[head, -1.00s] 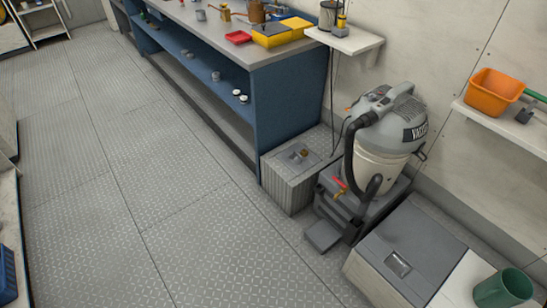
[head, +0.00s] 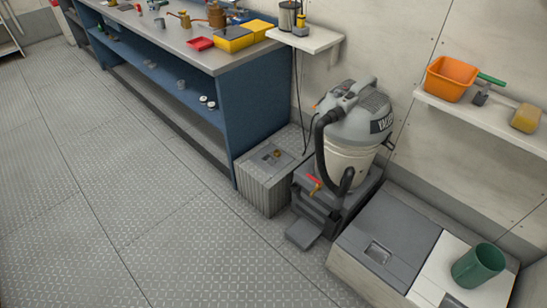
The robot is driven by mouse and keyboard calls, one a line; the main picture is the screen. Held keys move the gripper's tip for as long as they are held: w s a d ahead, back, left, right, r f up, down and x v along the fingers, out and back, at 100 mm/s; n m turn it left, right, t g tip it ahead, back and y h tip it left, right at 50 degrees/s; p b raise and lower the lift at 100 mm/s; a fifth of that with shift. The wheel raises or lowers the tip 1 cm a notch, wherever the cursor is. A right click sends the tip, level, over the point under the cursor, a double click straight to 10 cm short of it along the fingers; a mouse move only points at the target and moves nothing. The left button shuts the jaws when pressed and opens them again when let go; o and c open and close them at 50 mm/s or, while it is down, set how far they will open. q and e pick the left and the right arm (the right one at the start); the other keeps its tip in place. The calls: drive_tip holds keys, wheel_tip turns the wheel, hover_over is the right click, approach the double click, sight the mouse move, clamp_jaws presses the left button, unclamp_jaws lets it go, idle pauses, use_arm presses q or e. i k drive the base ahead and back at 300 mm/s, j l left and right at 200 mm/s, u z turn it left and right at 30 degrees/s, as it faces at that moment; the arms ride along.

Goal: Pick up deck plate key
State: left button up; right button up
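I cannot make out a deck plate key for certain in the head view. Several small tools and metal items lie on the workbench top (head: 190,48), too small to identify. A small brass-coloured piece (head: 277,153) sits on the lid of a grey ribbed box (head: 262,178) at the end of the bench. A red-handled fitting (head: 314,181) shows low in front of the vacuum. Neither of my grippers is in view.
A grey shop vacuum (head: 352,140) stands right of the bench. A low locker (head: 385,235) with a green cup (head: 478,266) is at lower right. Wall shelves hold an orange bin (head: 452,78) and a can (head: 288,16). The tread-plate floor (head: 120,210) at left is clear.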

sight(491, 80)
drive_tip(key=z, duration=1.35)
drive_tip(key=i+j+z, duration=0.2)
